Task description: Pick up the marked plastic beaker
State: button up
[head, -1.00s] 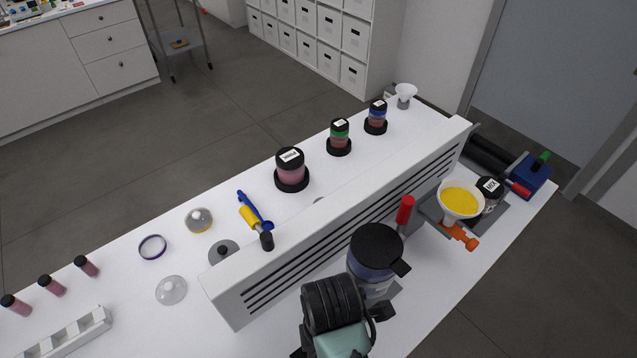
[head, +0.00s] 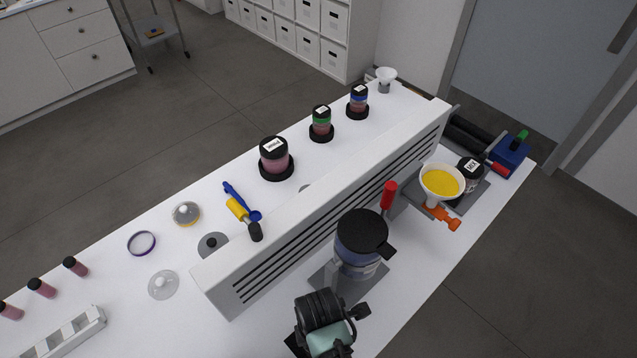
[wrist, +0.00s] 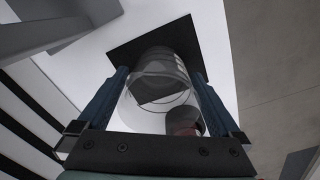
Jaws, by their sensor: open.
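A clear plastic beaker (wrist: 160,68) shows in the wrist view, between the two blue fingers of my gripper (wrist: 160,75). It seems to stand on a black square mat (wrist: 127,50). Dark grey shapes show on or through its wall; I cannot read any marking. The gripper is open, with a finger on each side of the beaker; contact cannot be made out. A small dark reddish round thing (wrist: 184,121) shows near the gripper's base, partly hidden. In the head view my wrist covers the beaker, and only a black mat corner (head: 292,342) shows beside it.
A black-lidded blue-grey vessel (head: 361,240) stands close behind my wrist on a grey plate. A long white slotted rail (head: 330,210) runs to the left. A yellow-filled bowl (head: 441,182) and labelled jar (head: 469,172) are farther right. The table's right edge is near.

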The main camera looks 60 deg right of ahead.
jog(key=c, duration=1.1)
jog(key=shift+c, duration=0.2)
